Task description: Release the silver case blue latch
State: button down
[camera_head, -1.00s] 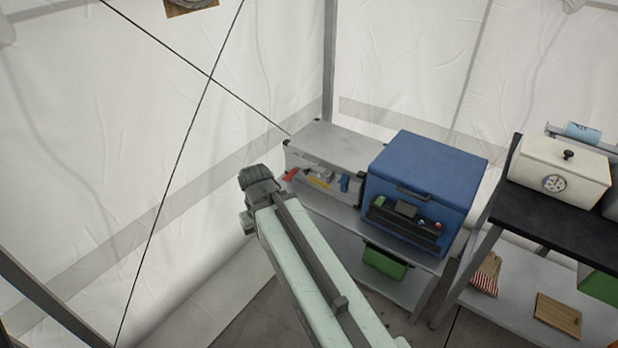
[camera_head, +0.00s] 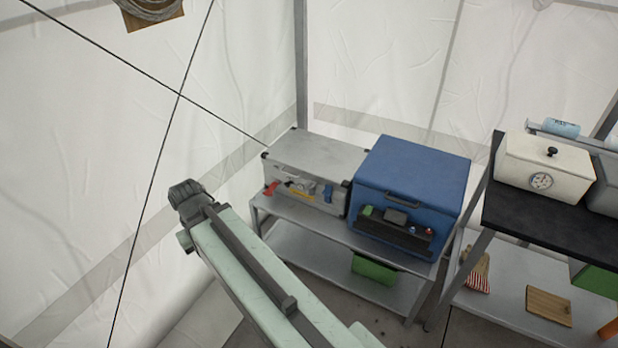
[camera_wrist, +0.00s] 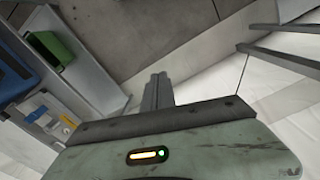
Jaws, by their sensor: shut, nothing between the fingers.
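The silver case (camera_head: 322,153) stands on the left end of a grey metal shelf in the head view. Its blue latch (camera_head: 328,193) is on the right part of the front face, with a red latch (camera_head: 271,189) at the left end.
A blue box (camera_head: 415,170) stands close to the right of the case on the shelf (camera_head: 292,210). A green bin (camera_head: 374,269) sits on the lower level. A black table (camera_head: 545,207) with a cream box (camera_head: 545,165) is at right. White tent walls enclose the left and back.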

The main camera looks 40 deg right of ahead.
aim_at(327, 191)
jog(key=z, duration=0.05)
jog(key=i, duration=1.6)
jog(key=z, duration=0.05)
